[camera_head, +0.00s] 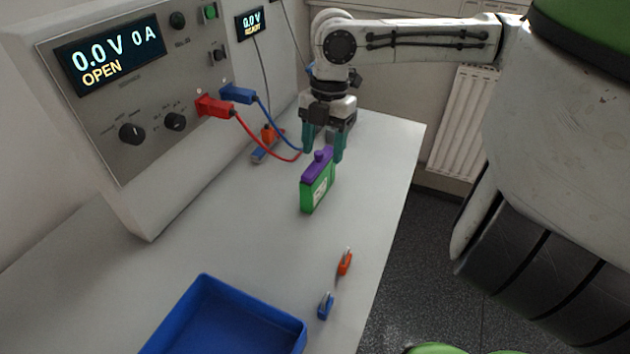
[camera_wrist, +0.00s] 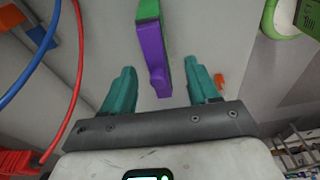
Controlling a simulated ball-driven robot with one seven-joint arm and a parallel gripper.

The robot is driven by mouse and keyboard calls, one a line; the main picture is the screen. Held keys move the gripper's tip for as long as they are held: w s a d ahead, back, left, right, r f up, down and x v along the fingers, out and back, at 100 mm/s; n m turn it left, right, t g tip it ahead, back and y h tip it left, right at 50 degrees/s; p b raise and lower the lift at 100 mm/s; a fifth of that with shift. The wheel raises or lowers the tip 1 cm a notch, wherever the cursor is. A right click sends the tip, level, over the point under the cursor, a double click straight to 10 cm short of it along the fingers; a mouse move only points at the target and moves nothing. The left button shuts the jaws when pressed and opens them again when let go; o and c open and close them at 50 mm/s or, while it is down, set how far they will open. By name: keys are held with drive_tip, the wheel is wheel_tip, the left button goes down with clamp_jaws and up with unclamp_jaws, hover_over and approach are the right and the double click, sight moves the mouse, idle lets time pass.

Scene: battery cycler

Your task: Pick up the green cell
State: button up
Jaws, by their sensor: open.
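The green cell (camera_head: 317,190) with a purple top stands upright on the bench in the head view. In the wrist view its purple top (camera_wrist: 153,55) points toward the gap between my fingers, with part of the green body (camera_wrist: 148,9) at the upper edge. My gripper (camera_head: 323,155) has teal fingers and is behind the cell in the head view. The fingers are apart, one on each side of the cell's line in the wrist view (camera_wrist: 162,88). Nothing is held between them. Whether the fingers touch the cell cannot be told.
The cycler (camera_head: 120,85) stands at the left, with a red plug (camera_head: 215,106) and a blue plug (camera_head: 237,94) whose cables curve near my gripper. A blue tray (camera_head: 215,325), an orange clip (camera_head: 345,262) and a blue clip (camera_head: 325,306) lie in front. The bench's right edge is near.

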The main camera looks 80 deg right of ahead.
sight(318, 171)
drive_tip(key=shift+w+a+f, duration=0.1)
drive_tip(key=shift+a+f, duration=0.1)
drive_tip(key=shift+f, duration=0.85)
drive_tip(key=shift+w+a+f, duration=0.15)
drive_tip(key=shift+f, duration=0.9)
drive_tip(key=shift+w+a+f, duration=0.1)
drive_tip(key=shift+a+f, duration=0.1)
drive_tip(key=shift+f, duration=0.85)
clamp_jaws()
